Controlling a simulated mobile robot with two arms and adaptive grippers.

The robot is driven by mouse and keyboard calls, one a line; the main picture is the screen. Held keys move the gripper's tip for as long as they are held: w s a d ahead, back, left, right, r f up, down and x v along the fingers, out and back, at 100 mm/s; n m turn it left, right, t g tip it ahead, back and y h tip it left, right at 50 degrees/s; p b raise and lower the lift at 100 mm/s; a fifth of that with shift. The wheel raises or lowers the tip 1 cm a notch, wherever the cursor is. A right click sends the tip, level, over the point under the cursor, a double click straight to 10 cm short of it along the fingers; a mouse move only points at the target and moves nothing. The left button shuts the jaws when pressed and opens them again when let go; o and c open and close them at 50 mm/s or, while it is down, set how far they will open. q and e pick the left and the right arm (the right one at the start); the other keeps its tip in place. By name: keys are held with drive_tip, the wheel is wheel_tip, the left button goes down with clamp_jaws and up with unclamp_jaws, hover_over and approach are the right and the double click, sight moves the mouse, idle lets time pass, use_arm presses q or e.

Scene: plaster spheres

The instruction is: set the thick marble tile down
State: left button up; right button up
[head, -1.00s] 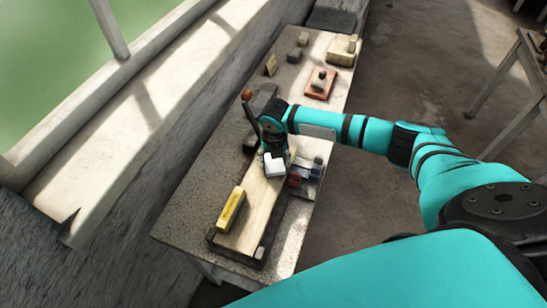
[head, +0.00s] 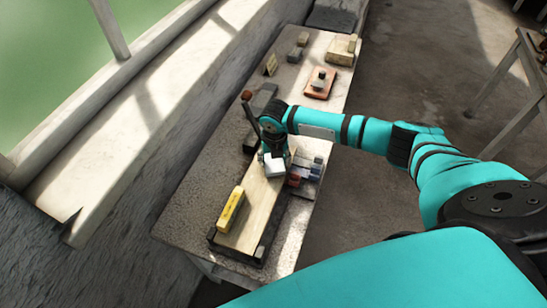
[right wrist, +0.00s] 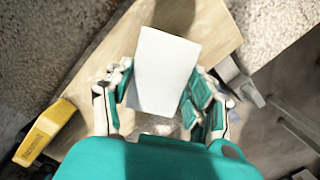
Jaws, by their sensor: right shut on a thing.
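The thick marble tile (head: 275,167) is a white block held at the end of my right arm, over the pale wooden board (head: 253,208). In the right wrist view the white tile (right wrist: 165,70) sits between the two fingers of my right gripper (right wrist: 163,98), which is shut on it. The wooden board (right wrist: 215,25) lies below it. I cannot tell whether the tile touches the board. My left gripper is not in view.
A yellow block (head: 230,210) lies on the left part of the board; it also shows in the right wrist view (right wrist: 45,133). A reddish tile with small stones (head: 320,84) lies further back on the table (head: 195,205).

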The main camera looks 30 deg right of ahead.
drive_tip(key=shift+f+b, duration=0.4)
drive_tip(key=shift+f, duration=0.2)
idle(0.4)
drive_tip(key=o, duration=1.5)
drive_tip(key=shift+r+p, duration=2)
drive_tip(key=shift+s+f, duration=0.1)
